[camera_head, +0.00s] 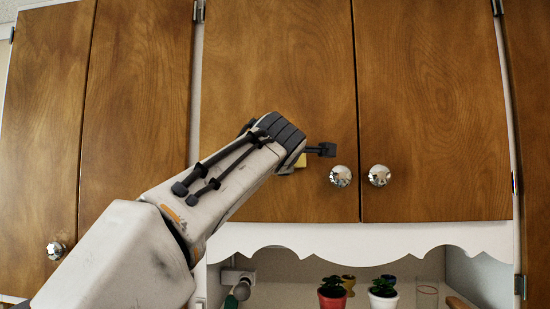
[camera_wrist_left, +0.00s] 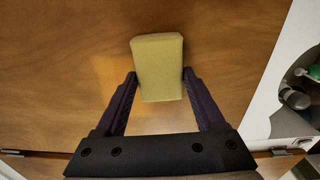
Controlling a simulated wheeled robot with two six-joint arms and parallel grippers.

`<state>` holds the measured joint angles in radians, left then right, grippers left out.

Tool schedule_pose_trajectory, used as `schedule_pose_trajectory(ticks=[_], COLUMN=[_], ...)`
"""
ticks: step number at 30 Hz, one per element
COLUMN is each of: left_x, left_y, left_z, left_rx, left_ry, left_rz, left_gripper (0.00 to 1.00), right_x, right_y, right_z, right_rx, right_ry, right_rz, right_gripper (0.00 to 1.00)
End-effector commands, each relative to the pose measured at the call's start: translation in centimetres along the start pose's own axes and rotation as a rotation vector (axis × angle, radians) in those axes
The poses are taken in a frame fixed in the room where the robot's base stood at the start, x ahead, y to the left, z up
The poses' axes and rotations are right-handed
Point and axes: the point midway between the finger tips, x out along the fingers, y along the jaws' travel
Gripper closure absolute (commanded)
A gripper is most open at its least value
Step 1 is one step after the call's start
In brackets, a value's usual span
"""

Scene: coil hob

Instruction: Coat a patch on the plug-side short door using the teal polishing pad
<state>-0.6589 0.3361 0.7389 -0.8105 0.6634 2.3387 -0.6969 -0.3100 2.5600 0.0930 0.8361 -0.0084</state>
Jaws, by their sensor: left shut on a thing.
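The pad (camera_wrist_left: 158,68) in my left gripper (camera_wrist_left: 160,80) is a yellow block, not teal. The fingers are shut on its two sides. In the head view only a small yellow corner of the pad (camera_head: 300,161) shows beside the gripper; the arm hides the rest. The left short door (camera_head: 290,60) is brown wood and sits above the wall plug (camera_head: 236,277). My gripper is in front of this door's lower part, left of its knob. The pad is close to the wood; I cannot tell whether it touches. My right gripper is not in view.
A round metal knob (camera_head: 341,176) sits just right of my gripper; the other short door (camera_head: 432,110) has its own knob (camera_head: 379,175). A white scalloped trim (camera_head: 370,240) runs below. Potted plants (camera_head: 332,292) stand in the niche under it.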

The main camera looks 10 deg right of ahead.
Motion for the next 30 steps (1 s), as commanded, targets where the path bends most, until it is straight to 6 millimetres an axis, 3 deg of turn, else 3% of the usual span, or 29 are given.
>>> schedule_pose_trajectory(ticks=[6, 12, 30], left_x=[0.1, 0.0, 0.0], left_y=[-0.2, -0.4, 0.1], left_z=[1.6, 1.7, -2.2], left_rx=[0.001, -0.001, 0.001], left_ry=[-0.002, -0.001, 0.001], left_rz=[-0.002, -0.002, -0.001], left_gripper=[0.73, 0.73, 0.73], right_x=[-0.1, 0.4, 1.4], right_y=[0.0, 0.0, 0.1], right_z=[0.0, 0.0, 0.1], right_rx=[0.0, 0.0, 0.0], right_ry=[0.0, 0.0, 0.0], right_rz=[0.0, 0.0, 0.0], right_gripper=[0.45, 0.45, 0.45])
